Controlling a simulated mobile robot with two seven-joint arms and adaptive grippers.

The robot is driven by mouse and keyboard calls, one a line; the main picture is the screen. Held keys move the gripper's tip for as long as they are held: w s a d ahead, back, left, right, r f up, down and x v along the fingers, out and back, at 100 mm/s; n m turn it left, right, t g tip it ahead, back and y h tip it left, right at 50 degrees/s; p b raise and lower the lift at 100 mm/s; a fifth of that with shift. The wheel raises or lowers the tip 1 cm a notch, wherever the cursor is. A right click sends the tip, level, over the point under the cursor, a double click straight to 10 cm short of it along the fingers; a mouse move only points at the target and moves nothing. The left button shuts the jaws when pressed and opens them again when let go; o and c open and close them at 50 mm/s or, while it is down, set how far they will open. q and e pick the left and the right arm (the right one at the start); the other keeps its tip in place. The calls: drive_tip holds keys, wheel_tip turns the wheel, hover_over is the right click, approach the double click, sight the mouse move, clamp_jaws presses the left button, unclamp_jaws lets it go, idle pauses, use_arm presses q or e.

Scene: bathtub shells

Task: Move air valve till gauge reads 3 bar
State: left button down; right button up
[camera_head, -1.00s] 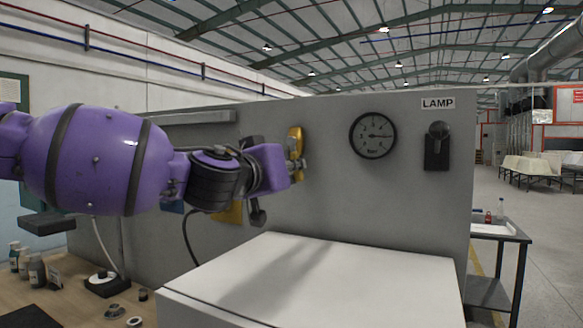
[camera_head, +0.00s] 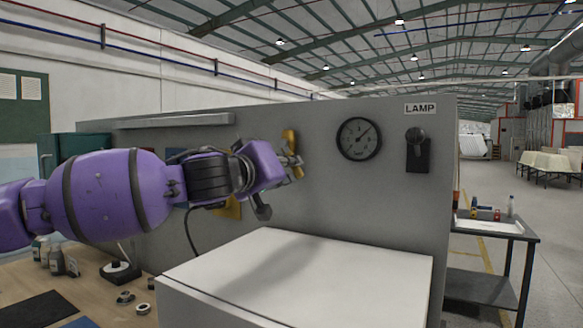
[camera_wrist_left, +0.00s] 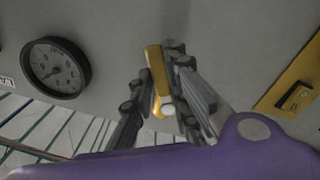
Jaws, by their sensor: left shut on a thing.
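The yellow air valve handle (camera_head: 289,139) stands out from the grey panel, left of the gauge. My left gripper (camera_head: 295,162) is shut on it. In the left wrist view the handle (camera_wrist_left: 156,66) lies between the two fingers of the gripper (camera_wrist_left: 158,75); the fingers hide part of it. The round black-rimmed gauge (camera_head: 359,139) has a pale dial with its needle pointing up and to the right. The gauge also shows in the left wrist view (camera_wrist_left: 56,68), turned over. The dial numbers are too small to read surely. My right gripper is not in view.
A black lever switch (camera_head: 417,150) sits under a LAMP label (camera_head: 420,108) right of the gauge. A white-topped block (camera_head: 300,270) stands below the panel. A wooden bench (camera_head: 90,295) with small parts is at left, a dark side table (camera_head: 490,280) at right.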

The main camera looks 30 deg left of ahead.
use_arm(q)
drive_tip(key=shift+d+r+n+b, duration=0.25)
drive_tip(key=shift+d+n, duration=0.2)
drive_tip(key=shift+n, duration=0.55)
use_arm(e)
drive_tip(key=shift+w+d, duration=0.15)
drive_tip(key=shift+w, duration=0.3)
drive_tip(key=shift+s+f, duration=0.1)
use_arm(q)
drive_tip(key=c, duration=1.7)
unclamp_jaws()
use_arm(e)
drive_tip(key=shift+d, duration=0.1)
